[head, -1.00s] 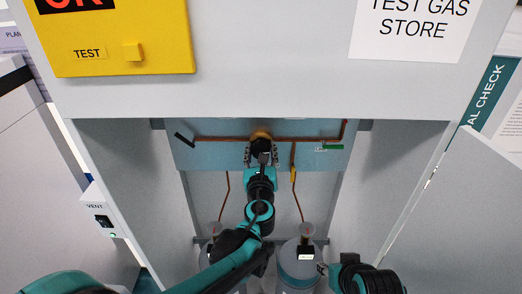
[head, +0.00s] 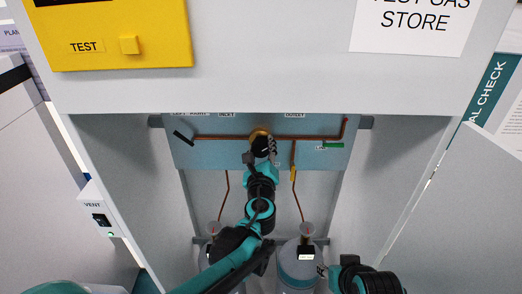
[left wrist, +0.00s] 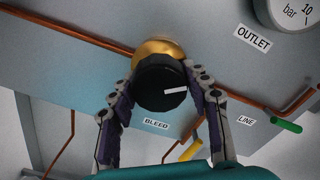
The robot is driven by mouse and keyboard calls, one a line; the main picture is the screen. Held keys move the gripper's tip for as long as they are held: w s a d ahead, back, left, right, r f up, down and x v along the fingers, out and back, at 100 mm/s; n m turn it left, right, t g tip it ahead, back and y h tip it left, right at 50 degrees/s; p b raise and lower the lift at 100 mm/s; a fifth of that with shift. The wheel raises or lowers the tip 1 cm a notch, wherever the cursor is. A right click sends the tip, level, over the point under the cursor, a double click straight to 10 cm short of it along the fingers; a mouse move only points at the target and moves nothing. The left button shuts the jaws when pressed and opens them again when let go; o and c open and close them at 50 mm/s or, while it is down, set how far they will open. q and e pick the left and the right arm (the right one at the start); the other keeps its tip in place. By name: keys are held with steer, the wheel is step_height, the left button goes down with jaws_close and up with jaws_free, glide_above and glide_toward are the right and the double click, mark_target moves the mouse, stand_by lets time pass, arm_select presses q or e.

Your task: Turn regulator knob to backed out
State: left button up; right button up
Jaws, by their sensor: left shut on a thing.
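The regulator knob (head: 261,143) is a black round knob in front of a brass body on the blue-grey panel in the cabinet. In the left wrist view the black knob (left wrist: 158,88) has a white mark pointing right, and the brass body (left wrist: 155,48) shows behind it. My left gripper (head: 262,151) is shut on the knob, one finger on each side, with the hand rolled. The contact on the knob's sides is partly hidden. My right arm shows at the bottom right of the head view; its fingers are too unclear to read.
Copper pipes (head: 226,138) run along the panel. A green LINE handle (head: 333,145) and a yellow BLEED handle (head: 293,174) are to the right. A gauge (left wrist: 292,10) is above. Two gas cylinders (head: 298,266) stand below. Cabinet side walls and an open door (head: 460,215) flank the space.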

arm_select(q)
steer(key=n, duration=0.5)
steer(key=shift+n+b, duration=0.3)
steer(key=shift+b, duration=0.1)
steer(key=n, duration=0.5)
steer(key=shift+d+r, duration=0.1)
steer(key=shift+r, duration=0.05)
steer(key=shift+n, duration=0.3)
steer(key=o, duration=1.2)
steer(key=shift+c, duration=0.2)
steer(key=s, duration=1.2)
